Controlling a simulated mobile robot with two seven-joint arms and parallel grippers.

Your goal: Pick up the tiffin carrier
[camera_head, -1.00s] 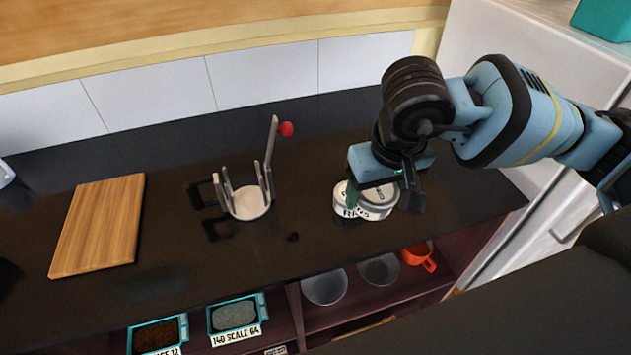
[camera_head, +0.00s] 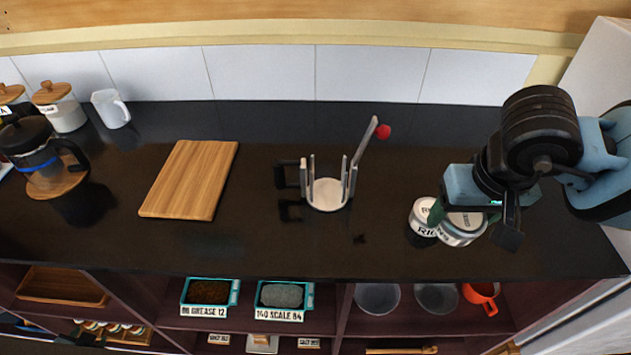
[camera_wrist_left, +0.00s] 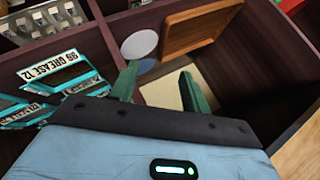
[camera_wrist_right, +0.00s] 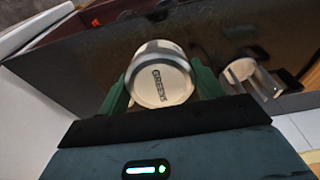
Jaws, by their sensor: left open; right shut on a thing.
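The tiffin carrier frame (camera_head: 328,195) stands upright on the dark counter, with a pale round base, metal uprights and a tilted lever with a red knob (camera_head: 383,131). No tin shows in it. My right gripper (camera_head: 470,212) is to its right, shut on a round metal tin (camera_head: 458,236). In the right wrist view this tin (camera_wrist_right: 160,88) lies between the green fingers, its lid marked GREENS. A tin with a RICE label (camera_head: 422,222) is close on its left; whether they touch is unclear. My left gripper (camera_wrist_left: 161,85) is open and empty by the lower shelves, outside the head view.
A wooden board (camera_head: 190,180) lies left of the frame. A French press (camera_head: 40,155), a lidded canister (camera_head: 60,105) and a white mug (camera_head: 110,108) stand far left. Labelled trays (camera_head: 283,295), bowls (camera_head: 377,298) and an orange cup (camera_head: 482,296) sit on shelves below.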

